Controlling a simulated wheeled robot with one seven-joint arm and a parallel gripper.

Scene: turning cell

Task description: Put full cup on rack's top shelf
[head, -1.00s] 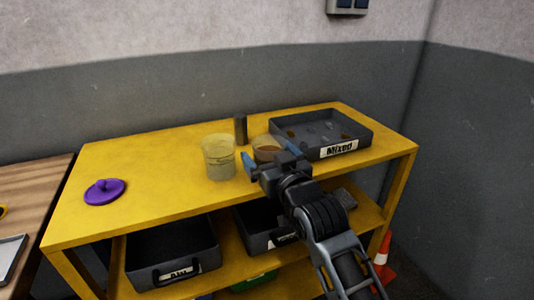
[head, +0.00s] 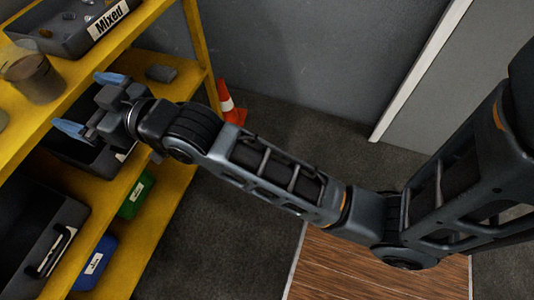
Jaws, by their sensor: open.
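A clear cup with brown contents (head: 35,78) stands upright on the top shelf (head: 73,72) of the yellow rack, near its front edge at the upper left of the head view. My gripper (head: 90,103) is open, its two blue-tipped fingers spread and nothing between them. It is in front of the rack, to the right of the cup and apart from it in the picture.
A grey tray labelled "Mixed" (head: 82,38) sits on the top shelf behind the cup. Dark bins (head: 35,235), a green bin (head: 137,195) and a blue bin (head: 95,264) fill lower shelves. An orange cone (head: 230,103) stands beside the rack. The floor right of it is clear.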

